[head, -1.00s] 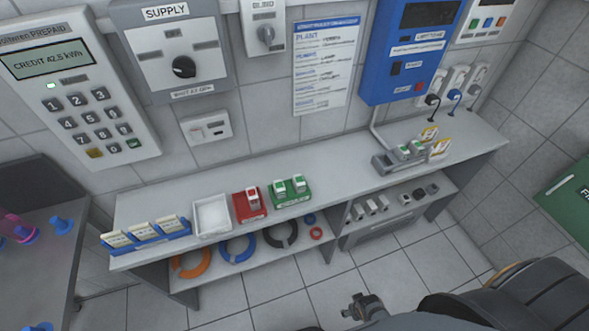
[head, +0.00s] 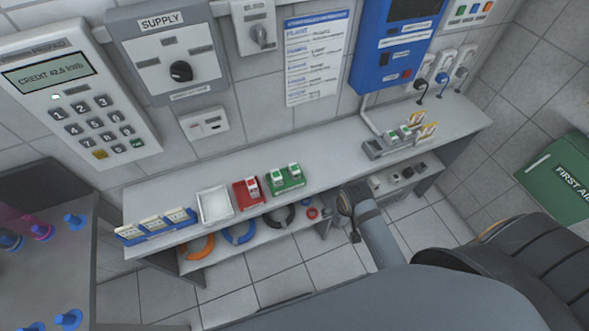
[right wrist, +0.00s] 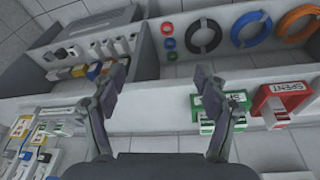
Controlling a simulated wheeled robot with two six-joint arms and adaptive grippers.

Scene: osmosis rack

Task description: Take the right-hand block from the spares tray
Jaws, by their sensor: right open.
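The green spares tray (head: 287,184) sits on the counter, right of the red tray. It holds two white blocks with green tops, a left one (head: 279,177) and a right-hand one (head: 295,171). The tray also shows in the right wrist view (right wrist: 222,104), partly hidden by one finger. My right gripper (head: 350,198) is in front of the counter edge, to the right of the green tray and apart from it. The right wrist view shows its fingers spread (right wrist: 165,78) with nothing between them. My left gripper is not in view.
A red tray (head: 246,196) marked SPENT holds a block. A white tray (head: 214,206) and a blue rack (head: 158,228) stand farther left. A grey rack (head: 374,149) with blocks stands to the right. The counter between the green tray and grey rack is clear.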

